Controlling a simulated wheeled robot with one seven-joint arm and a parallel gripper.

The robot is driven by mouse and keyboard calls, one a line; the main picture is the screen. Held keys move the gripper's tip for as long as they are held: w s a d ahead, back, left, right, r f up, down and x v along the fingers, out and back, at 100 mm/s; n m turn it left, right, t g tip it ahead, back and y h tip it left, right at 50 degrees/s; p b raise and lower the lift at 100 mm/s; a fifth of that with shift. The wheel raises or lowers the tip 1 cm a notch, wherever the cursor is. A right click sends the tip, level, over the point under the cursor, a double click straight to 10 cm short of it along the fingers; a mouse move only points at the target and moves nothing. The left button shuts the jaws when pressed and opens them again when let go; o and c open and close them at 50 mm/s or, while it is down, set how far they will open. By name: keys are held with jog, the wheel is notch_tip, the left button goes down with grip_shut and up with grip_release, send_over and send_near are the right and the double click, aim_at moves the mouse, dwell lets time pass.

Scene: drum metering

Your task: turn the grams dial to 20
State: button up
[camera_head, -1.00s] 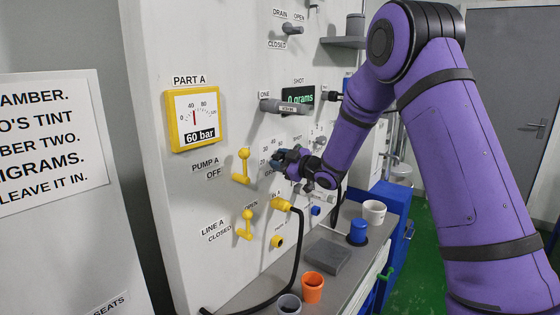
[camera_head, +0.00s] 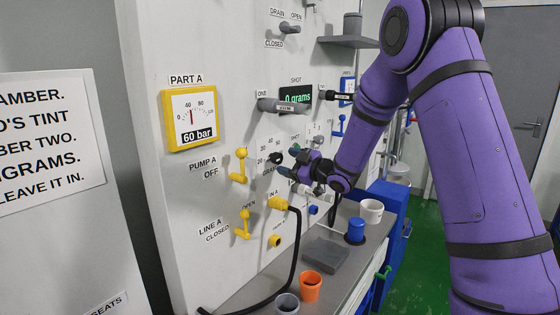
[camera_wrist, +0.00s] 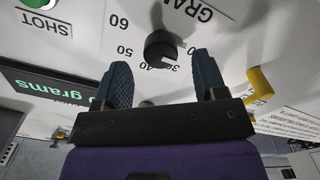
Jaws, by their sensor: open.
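The grams dial is a black round knob (camera_head: 276,158) on the white panel, below and left of the shot display. In the wrist view the knob (camera_wrist: 158,46) shows a white mark at its lower right edge. The 60 and 50 labels are clear there; the figures near the mark are partly hidden, so the exact setting cannot be read. My gripper (camera_head: 289,161) is open and empty, just off the panel to the right of the knob. In the wrist view its two blue fingers (camera_wrist: 162,62) stand apart, on either side of the knob and short of it.
The shot display (camera_head: 297,95) reads 0 grams. Yellow pump A lever (camera_head: 240,165) and line A lever (camera_head: 245,225) are to the left. A black hose hangs from a yellow fitting (camera_head: 279,203). Below are an orange cup (camera_head: 310,287), a grey slab (camera_head: 325,253) and a white mug (camera_head: 371,211).

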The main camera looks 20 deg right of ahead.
jog(key=v, duration=0.6)
jog(key=shift+s+d, duration=0.1)
dwell(0.3)
jog(key=s+d+r+m+g+h, duration=0.1)
jog(key=s+d+r+m+h, duration=0.3)
jog(key=s+r+m+h, duration=0.55)
jog(key=s+a+m+g, duration=0.1)
jog(key=s+g, duration=0.3)
jog(key=s, duration=1.1)
jog(key=s+a+m+g+h, duration=0.1)
jog(key=s+a+m+g, duration=0.1)
jog(key=s, duration=1.4)
jog(key=shift+a+r+m+g, duration=0.15)
jog(key=shift+m+g, duration=0.7)
jog(key=shift+g, duration=0.35)
